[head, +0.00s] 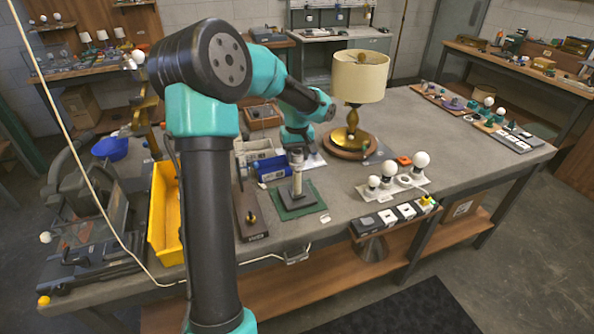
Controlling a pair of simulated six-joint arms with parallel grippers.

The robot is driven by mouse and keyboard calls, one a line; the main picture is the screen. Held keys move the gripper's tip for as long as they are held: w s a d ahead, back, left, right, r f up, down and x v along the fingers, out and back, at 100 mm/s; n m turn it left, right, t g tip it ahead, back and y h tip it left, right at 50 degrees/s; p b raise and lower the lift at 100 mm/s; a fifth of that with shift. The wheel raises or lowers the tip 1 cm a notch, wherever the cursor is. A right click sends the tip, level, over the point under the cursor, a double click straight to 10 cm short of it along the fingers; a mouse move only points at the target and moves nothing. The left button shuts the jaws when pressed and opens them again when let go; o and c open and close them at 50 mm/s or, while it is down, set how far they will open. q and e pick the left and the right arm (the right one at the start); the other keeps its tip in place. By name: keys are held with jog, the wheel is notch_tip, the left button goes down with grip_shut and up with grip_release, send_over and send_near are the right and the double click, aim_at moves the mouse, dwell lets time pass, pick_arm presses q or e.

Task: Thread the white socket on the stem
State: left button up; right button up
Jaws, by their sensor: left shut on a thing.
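My left arm comes in large from the left and bends over the table. Its gripper (297,148) points down above the stem (297,184), shut on the white socket (296,158), which shows only as a small pale piece below the jaws. The socket is over the stem's top end. At this size I cannot tell whether they touch or whether the socket is threaded on. My right gripper is not in view.
A lamp with a cream shade (359,77) and brass base stands behind on the right. White bulbs (420,160) stand in a holder to the right. A yellow bin (166,215) and blue boxes (270,168) are to the left. The table's right middle (455,150) is clear.

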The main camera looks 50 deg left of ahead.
pick_arm(q)
jog(key=shift+f, duration=0.35)
dwell(0.7)
jog(key=o, duration=0.4)
jog(key=c, duration=0.6)
jog(key=shift+f, duration=0.1)
jog(key=shift+f, duration=0.15)
jog(key=m, duration=0.6)
jog(key=shift+s+d+f, duration=0.1)
jog(key=shift+f, duration=0.05)
jog(key=shift+m, duration=0.5)
